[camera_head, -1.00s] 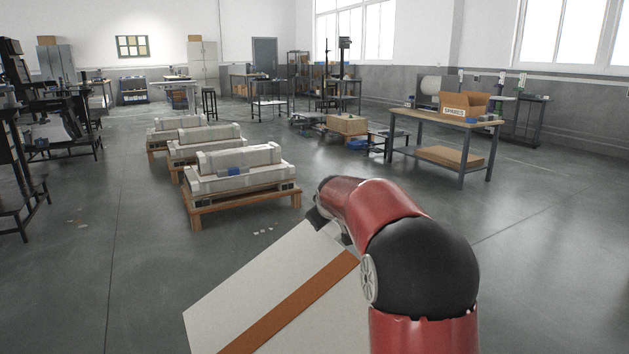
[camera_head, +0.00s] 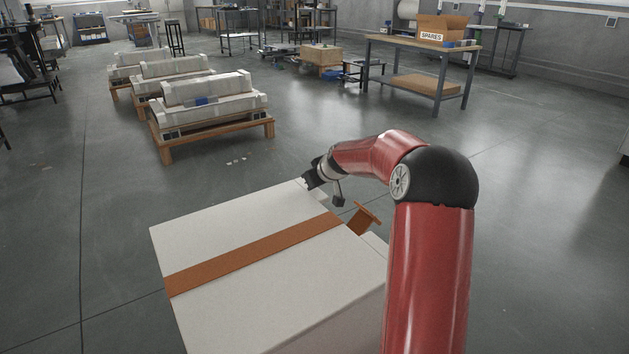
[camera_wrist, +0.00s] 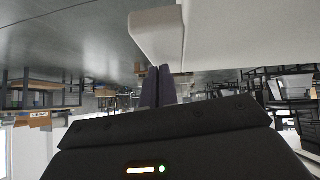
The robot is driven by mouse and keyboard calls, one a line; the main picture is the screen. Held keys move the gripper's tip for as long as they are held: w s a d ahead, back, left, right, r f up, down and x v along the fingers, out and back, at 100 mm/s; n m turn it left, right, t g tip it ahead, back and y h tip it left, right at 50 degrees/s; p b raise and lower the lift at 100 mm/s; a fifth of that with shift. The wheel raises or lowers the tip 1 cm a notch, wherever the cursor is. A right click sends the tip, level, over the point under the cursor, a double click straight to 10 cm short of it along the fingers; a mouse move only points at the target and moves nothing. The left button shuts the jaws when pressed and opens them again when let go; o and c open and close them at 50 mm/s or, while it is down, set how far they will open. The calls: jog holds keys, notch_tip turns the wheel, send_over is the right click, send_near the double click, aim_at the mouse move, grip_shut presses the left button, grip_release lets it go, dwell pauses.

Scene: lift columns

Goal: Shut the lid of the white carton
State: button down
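The white carton (camera_head: 240,322) stands low in front of me in the head view. Its broad white lid (camera_head: 235,225) has a brown band (camera_head: 255,256) across it. A brown piece (camera_head: 364,217) sticks out past the lid's right edge, beside a pale strip. How far the lid stands open is hard to tell. My gripper (camera_head: 306,183) is at the lid's far right corner. In the wrist view my dark fingers (camera_wrist: 157,88) are side by side and look shut, just under a white flap-like end (camera_wrist: 157,35). Whether they touch it is unclear.
Pallets with long pale crates (camera_head: 205,100) stand on the floor beyond the carton. A workbench (camera_head: 420,55) with an open box marked SPARES (camera_head: 442,28) is at the back right. The floor around the carton is clear.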

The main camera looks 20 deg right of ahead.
jog(key=shift+s+f, duration=0.25)
jog(key=shift+f, duration=0.6)
jog(key=shift+r, duration=0.1)
notch_tip(320, 180, up, 6)
jog(key=p, duration=0.2)
jog(key=shift+p, duration=0.3)
jog(key=d+v, duration=0.1)
jog(key=v, duration=0.8)
jog(key=s+a+r+g+h+p, duration=0.1)
jog(key=s+a+r, duration=0.1)
jog(key=s+a, duration=0.6)
jog(key=s+a+r+g+p, duration=0.1)
jog(key=s+a+r, duration=0.2)
jog(key=s+a, duration=0.45)
jog(key=s+f+m+g+p, duration=0.1)
jog(key=s+f+m, duration=0.1)
jog(key=s, duration=2)
jog(key=shift+s+a+f+m+g+p, duration=0.15)
jog(key=shift+a+f+m+g+p, duration=0.2)
jog(key=shift+a+f, duration=0.2)
